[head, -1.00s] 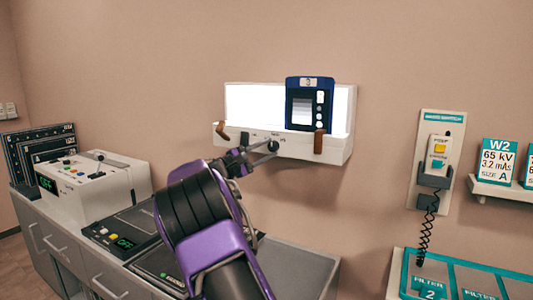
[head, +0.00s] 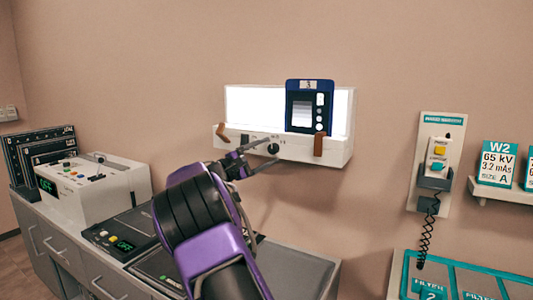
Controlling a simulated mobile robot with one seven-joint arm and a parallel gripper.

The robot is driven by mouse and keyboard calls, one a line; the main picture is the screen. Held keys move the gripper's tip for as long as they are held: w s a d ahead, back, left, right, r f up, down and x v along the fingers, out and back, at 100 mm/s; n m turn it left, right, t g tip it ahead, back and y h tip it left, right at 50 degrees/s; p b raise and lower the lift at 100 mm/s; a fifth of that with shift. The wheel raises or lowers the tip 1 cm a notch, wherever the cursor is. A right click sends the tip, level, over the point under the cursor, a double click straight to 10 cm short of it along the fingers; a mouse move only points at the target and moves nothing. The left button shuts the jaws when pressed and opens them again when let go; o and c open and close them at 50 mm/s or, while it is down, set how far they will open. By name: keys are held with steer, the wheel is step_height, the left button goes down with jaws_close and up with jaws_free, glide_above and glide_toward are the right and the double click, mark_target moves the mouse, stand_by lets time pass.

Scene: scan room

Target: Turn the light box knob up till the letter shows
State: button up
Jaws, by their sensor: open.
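The light box (head: 344,145) is a white wall-mounted case with a bright lit panel. A blue cassette (head: 291,87) stands at its right part, with a grey stepped patch. A small pale label with a dark mark shows at the cassette's top; I cannot read the mark surely. The dark round knob (head: 273,149) is on the box's lower front face. My gripper (head: 272,151) is open, its fingers spread above and below the knob in the picture. I cannot tell whether either finger touches it.
A white control console (head: 125,178) and dark panels stand on the grey counter at left. A handset (head: 438,155) with a coiled cord hangs on the wall at right. Teal filter trays (head: 402,275) lie at lower right. The wall around the box is clear.

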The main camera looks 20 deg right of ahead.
steer(key=v, duration=1.7)
steer(key=shift+p, duration=0.3)
steer(key=shift+a, duration=0.15)
